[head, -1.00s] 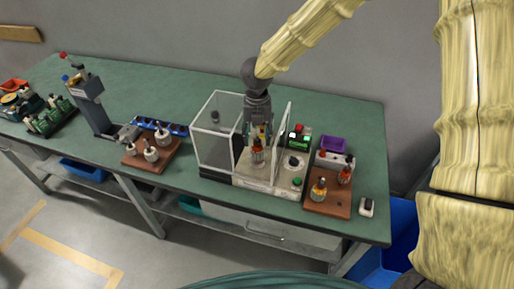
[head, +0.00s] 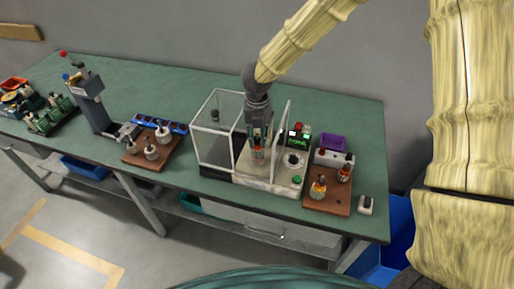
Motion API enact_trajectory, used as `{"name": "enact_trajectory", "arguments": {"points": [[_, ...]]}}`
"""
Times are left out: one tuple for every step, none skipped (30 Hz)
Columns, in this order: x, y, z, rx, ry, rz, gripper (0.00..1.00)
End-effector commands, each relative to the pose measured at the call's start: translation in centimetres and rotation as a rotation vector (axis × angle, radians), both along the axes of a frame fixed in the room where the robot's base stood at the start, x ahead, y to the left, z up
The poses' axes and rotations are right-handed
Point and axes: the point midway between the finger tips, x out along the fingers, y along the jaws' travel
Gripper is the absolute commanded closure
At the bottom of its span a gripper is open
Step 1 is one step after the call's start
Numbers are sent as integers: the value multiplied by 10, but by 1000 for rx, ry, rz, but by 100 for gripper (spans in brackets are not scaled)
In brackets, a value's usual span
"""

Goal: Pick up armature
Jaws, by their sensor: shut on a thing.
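My gripper (head: 259,138) points straight down over the pale base of the winding machine (head: 253,177), between its clear guard box and a raised clear panel. It is shut on an armature (head: 257,154), a small orange-red and dark part that stands upright between the fingers. The fingers hide part of the armature, and I cannot tell whether its lower end touches the machine. Two more copper-coloured armatures, one in front (head: 318,190) and one behind (head: 344,173), stand on the brown board to the right.
The clear guard box (head: 213,150) stands close left of my gripper and the clear panel (head: 282,130) close right. A brown board (head: 153,163) with several pale parts lies left. A purple bin (head: 333,142) stands behind the right board. The back of the green table (head: 170,95) is clear.

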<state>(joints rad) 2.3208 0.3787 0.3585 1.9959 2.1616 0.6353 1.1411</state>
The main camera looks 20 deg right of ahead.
Motion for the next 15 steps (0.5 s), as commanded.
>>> {"name": "enact_trajectory", "arguments": {"points": [[0,0,1,0,-1,0,100],[0,0,1,0,-1,0,100],[0,0,1,1,-1,0,100],[0,0,1,1,-1,0,100],[0,0,2,1,-1,0,100],[1,0,4,0,-2,0,100],[1,0,6,1,-2,0,100],[1,1,8,1,-3,0,100],[1,1,12,2,-4,0,100],[1,1,15,2,-4,0,100],[1,0,19,2,-4,0,100],[1,0,25,3,-4,-1,100],[1,0,30,3,-4,-1,100],[1,1,35,3,-4,-1,100],[1,1,43,3,-4,0,100]]}}
